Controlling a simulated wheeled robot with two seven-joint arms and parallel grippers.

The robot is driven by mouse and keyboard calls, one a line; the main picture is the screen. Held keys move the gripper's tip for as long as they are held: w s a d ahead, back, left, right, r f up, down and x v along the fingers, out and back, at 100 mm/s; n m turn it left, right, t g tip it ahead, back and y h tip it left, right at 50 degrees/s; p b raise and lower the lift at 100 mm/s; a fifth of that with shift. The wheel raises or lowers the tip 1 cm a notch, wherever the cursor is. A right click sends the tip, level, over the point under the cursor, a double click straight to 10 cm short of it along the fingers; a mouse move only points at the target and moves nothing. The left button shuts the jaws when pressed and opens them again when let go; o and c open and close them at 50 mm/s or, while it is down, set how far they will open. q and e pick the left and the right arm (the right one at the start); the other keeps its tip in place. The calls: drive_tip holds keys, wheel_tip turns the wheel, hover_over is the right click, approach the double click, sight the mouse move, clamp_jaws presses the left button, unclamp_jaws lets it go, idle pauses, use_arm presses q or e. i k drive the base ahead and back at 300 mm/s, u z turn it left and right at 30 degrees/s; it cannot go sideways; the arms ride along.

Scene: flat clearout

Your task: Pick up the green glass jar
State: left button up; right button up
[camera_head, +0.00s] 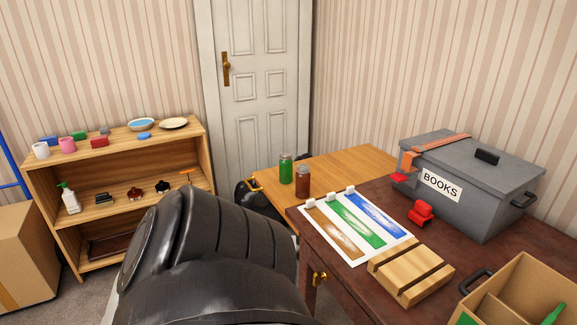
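The green glass jar (286,169) stands upright with a grey lid on the light wooden table (345,166), near its left part. A brown jar (303,181) of similar shape stands close beside it, to the right and a little nearer. The green jar shows almost whole, and nothing holds it. Neither of my grippers can be made out in the head view.
A large black ridged shape fills the lower middle and hides floor. On the dark table (349,285) are a colour-striped sheet (327,244), a grooved wooden block (410,273), a red object (421,213), a grey BOOKS box (500,178) and a cardboard box (532,277). A shelf (186,137) stands left.

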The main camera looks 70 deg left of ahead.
sight(286, 161)
drive_tip(key=u, duration=2.6)
drive_tip(key=i, duration=1.05)
drive_tip(key=u, duration=0.25)
